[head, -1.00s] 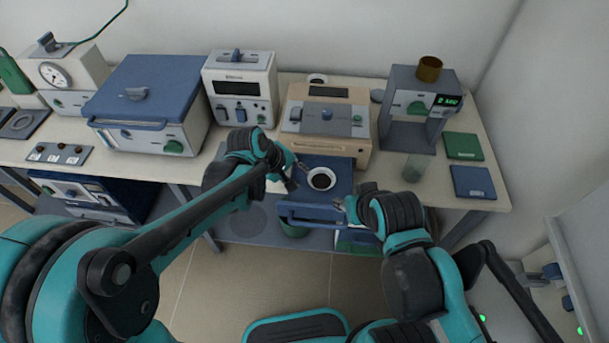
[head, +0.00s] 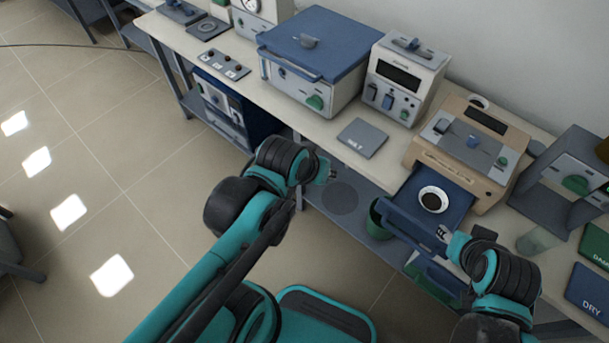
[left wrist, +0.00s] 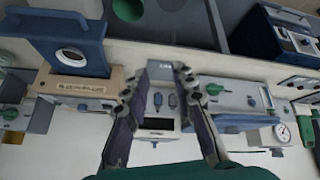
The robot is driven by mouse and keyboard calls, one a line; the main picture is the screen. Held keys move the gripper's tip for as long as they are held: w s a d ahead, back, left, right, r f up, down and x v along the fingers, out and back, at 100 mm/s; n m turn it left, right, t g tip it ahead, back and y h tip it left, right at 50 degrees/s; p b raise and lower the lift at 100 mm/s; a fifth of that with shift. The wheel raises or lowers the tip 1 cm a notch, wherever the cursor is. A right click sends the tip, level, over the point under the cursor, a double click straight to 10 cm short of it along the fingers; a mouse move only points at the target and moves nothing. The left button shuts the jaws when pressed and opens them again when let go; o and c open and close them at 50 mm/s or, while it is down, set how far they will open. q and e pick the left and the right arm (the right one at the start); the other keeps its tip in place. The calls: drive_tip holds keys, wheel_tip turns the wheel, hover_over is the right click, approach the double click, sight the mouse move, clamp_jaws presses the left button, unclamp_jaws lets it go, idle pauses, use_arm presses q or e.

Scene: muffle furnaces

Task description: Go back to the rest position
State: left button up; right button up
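My left gripper (head: 327,170) is away from the open drawer, in front of the bench edge. In the left wrist view its two fingers (left wrist: 156,72) are spread with nothing between them. My right gripper (head: 444,237) is at the handle of the blue drawer (head: 458,203); its fingers are too small to tell open or shut. The drawer is pulled out of the beige furnace (head: 460,150) and holds a white round dish (head: 433,199) with a dark inside. The dish also shows in the left wrist view (left wrist: 71,57).
A grey pad (head: 363,138) lies on the bench left of the furnace. A blue-lidded box (head: 318,45) and a white instrument (head: 405,78) stand behind it. A glass beaker (head: 533,240) and a grey stand (head: 570,175) are at right.

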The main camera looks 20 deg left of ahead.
use_arm(q)
drive_tip(key=shift+m+t+y, duration=0.3)
drive_tip(key=shift+m+y, duration=0.2)
drive_tip(key=shift+m, duration=0.1)
drive_tip(key=s+a, duration=0.3)
drive_tip(key=shift+a+f, duration=0.15)
drive_tip(key=shift+f, duration=0.15)
idle(0.6)
